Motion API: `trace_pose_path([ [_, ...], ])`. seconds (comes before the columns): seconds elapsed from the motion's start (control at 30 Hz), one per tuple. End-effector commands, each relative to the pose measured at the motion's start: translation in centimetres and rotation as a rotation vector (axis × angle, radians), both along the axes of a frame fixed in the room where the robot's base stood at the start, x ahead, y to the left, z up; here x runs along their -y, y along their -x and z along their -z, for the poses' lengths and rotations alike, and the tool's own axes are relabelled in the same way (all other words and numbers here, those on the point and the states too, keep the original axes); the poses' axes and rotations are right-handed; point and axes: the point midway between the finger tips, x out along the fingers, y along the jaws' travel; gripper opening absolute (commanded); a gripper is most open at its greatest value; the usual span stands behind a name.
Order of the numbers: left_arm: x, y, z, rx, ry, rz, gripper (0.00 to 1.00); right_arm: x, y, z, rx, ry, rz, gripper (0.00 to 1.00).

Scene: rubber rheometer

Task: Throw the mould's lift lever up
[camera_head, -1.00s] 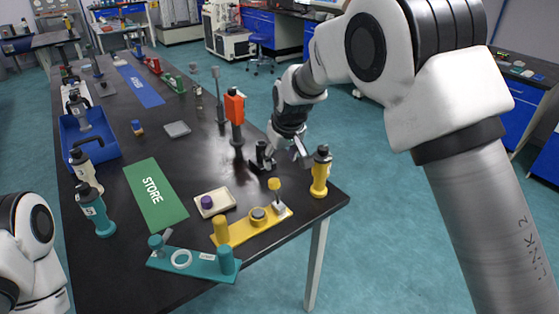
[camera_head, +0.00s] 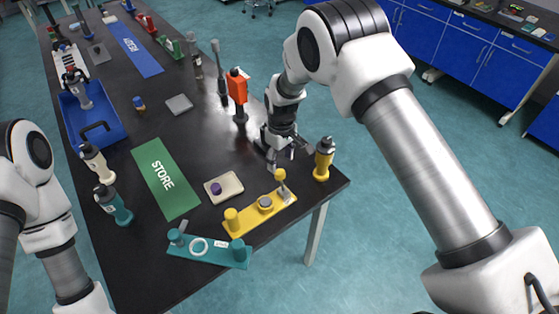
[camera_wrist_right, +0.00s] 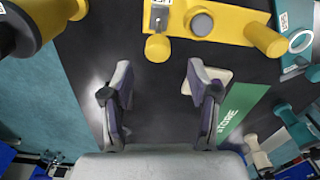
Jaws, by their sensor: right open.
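A yellow fixture (camera_head: 249,217) lies near the table's front edge, with a grey round piece, a post and a short lever on a grey bracket. The lever's yellow knob (camera_head: 280,174) points up in the head view; it also shows in the right wrist view (camera_wrist_right: 158,47). A teal fixture (camera_head: 208,251) with a white ring, posts and a knob lies to its left. My right gripper (camera_head: 281,152) is open and empty behind the yellow lever; in the right wrist view its fingers (camera_wrist_right: 162,85) are apart, below the knob and not touching it. My left gripper is out of view.
A cream block with a purple knob (camera_head: 216,189) lies to the left. A green STORE mat (camera_head: 178,196) and an orange-headed stand (camera_head: 238,87) are farther off. Dark table is bare between them.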

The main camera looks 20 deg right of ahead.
Motion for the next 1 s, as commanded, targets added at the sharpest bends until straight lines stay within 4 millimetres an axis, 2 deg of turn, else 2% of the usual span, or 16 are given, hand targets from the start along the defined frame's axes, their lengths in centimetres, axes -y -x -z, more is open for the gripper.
trace_pose_path([
  [0.1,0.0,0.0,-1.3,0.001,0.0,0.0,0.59,0.0,0.1,2.2,-0.004,0.0,0.0,0.6],
  [0.3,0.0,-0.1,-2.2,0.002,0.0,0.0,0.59,-0.1,0.1,5.3,-0.001,0.0,0.002,0.6],
  [0.57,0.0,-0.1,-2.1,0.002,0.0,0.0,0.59,-0.1,0.0,5.9,0.001,0.0,0.002,0.6],
  [0.6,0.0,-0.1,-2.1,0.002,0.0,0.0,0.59,-0.1,0.0,5.9,0.001,0.0,0.002,0.53],
  [0.73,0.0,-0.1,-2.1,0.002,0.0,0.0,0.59,-0.1,0.0,5.8,0.001,0.0,0.002,0.07],
  [0.77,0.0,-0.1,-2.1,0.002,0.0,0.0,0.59,-0.1,0.0,5.9,0.001,0.0,0.002,0.0],
  [1.0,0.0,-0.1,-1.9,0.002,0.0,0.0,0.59,-0.1,-0.1,6.0,0.005,-0.002,0.002,0.0],
])
